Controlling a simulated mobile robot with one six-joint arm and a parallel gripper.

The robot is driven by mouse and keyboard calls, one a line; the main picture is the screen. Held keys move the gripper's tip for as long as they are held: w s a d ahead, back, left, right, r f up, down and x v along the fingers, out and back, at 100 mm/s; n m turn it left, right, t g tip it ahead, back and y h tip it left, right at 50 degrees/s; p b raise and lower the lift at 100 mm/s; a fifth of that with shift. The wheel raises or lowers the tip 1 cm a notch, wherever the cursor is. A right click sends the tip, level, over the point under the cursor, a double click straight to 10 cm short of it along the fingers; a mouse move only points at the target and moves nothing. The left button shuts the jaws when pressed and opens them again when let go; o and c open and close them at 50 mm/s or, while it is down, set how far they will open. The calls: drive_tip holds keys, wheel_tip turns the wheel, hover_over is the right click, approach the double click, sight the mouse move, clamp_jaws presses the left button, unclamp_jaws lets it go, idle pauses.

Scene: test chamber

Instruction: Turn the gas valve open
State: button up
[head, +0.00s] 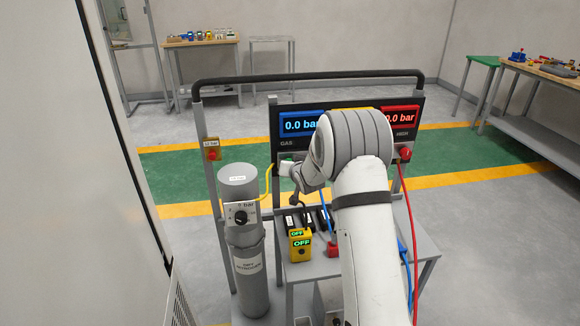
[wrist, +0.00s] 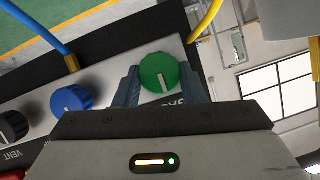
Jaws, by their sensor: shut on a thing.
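The green gas valve knob (wrist: 159,73) sits on the panel in the wrist view, with a pale pointer line across its face and a partly covered label beside it. My gripper (wrist: 160,68) is shut on this knob, one finger on each side of it. In the head view my gripper (head: 302,180) is at the left part of the panel, below the blue gas display (head: 302,123), which reads 0.0 bar. My arm hides the middle of the panel.
A blue knob (wrist: 71,101) and a black vent knob (wrist: 12,126) are beside the green one. A red display (head: 399,118) reads 0.0 bar. A grey cylinder (head: 246,255) and a yellow box (head: 300,245) reading OFF stand nearby. Hoses run around the panel.

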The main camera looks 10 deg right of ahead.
drive_tip(key=shift+f+b, duration=0.15)
drive_tip(key=shift+b, duration=0.45)
drive_tip(key=shift+a+f+n+t+h+p, duration=0.1)
drive_tip(key=shift+a+n+t+h+p, duration=0.2)
drive_tip(key=shift+n+h, duration=1.4)
drive_tip(key=shift+a+f+n+t+h+p, duration=0.1)
drive_tip(key=shift+n+t+h+p, duration=0.5)
drive_tip(key=shift+n, duration=1.95)
drive_tip(key=shift+a+n+t+h+p, duration=0.1)
drive_tip(key=shift+a+n+h, duration=0.1)
drive_tip(key=shift+n+h, duration=1.65)
drive_tip(key=shift+n+y, duration=0.25)
drive_tip(key=shift+n, duration=0.15)
drive_tip(key=o, duration=1)
